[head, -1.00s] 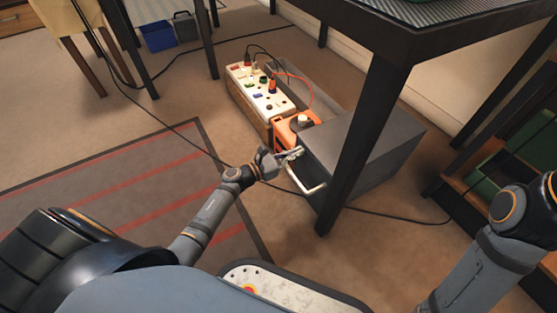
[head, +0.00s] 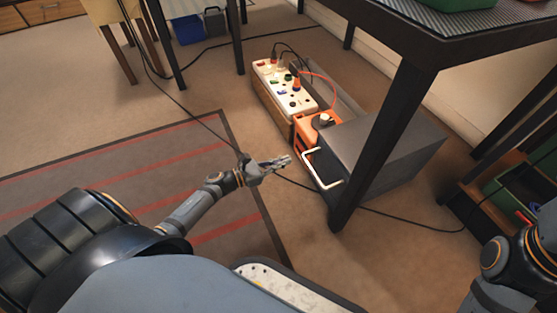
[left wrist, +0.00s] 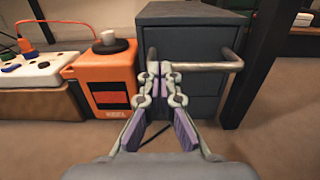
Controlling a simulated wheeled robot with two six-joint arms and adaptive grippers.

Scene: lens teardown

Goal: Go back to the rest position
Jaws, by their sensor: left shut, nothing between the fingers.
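My left gripper (head: 284,162) is shut and empty in the head view, held above the floor just left of the grey drawer cabinet. In the left wrist view its fingers (left wrist: 160,84) are together in front of the cabinet (left wrist: 190,60). The cabinet (head: 405,150) has a pale bar handle (head: 334,186), which also shows at the right in the left wrist view (left wrist: 205,66). The gripper is apart from the handle in the head view. My right arm shows at the lower right of the head view, but its gripper is out of view.
An orange box (head: 315,128) with a dark-and-white knob stands beside the cabinet. A white power strip (head: 285,88) with plugs sits beyond it. A black table leg (head: 385,145) stands in front of the cabinet. A black cable (head: 400,215) crosses the floor. The striped rug (head: 120,180) is clear.

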